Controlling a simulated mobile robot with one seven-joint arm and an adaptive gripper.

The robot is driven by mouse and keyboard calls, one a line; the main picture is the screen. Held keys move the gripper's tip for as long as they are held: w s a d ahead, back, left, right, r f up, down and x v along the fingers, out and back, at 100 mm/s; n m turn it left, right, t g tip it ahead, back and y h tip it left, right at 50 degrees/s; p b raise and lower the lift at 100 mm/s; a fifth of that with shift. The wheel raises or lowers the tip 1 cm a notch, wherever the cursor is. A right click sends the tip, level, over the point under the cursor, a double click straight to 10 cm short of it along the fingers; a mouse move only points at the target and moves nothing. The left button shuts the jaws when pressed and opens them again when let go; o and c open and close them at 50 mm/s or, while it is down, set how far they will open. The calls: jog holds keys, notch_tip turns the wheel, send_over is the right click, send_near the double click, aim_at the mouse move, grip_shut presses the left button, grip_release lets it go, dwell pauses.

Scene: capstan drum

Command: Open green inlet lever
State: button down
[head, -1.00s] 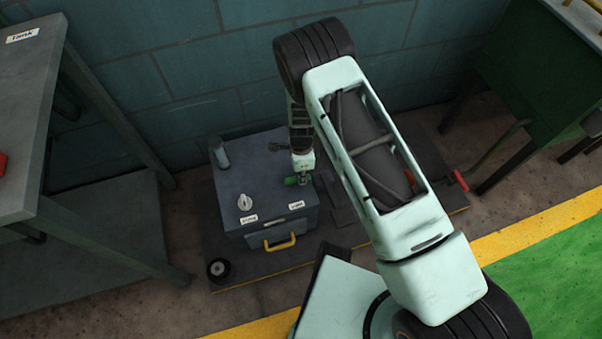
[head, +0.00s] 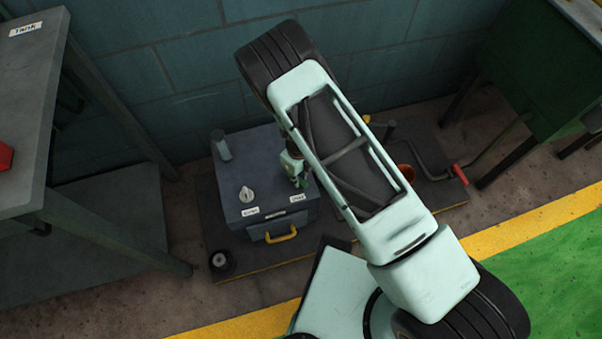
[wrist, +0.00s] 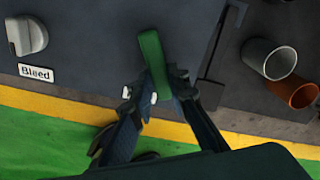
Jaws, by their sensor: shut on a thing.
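The green inlet lever (wrist: 153,58) lies across the top of a dark grey box (wrist: 100,45), near its edge, in the wrist view. My gripper (wrist: 156,90) is shut on the lever's near end, with its fingers on either side of it. In the head view my gripper (head: 297,175) is over the right part of the box (head: 250,172), and only a little green of the lever (head: 302,183) shows beside it. My arm hides the area just to the right.
A bleed knob (head: 246,194) with its label (wrist: 36,73) is on the same box top. A yellow handle (head: 281,235) is on the box front. A grey pipe (wrist: 269,57) and an orange-brown pipe (wrist: 292,91) stand beside the box. A grey table (head: 30,120) is at the left.

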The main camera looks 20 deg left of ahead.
jog(key=m, duration=0.2)
jog(key=s+m, duration=0.1)
jog(key=m, duration=0.1)
jog(key=a+m+p, duration=0.1)
jog(key=shift+s+m, duration=0.35)
jog(key=shift+m, duration=0.05)
jog(key=shift+a, duration=0.1)
dwell(0.3)
jog(key=c, duration=1.8)
grip_release()
jog(key=shift+c, duration=0.2)
jog(key=shift+r, duration=0.15)
notch_tip(320, 180, up, 12)
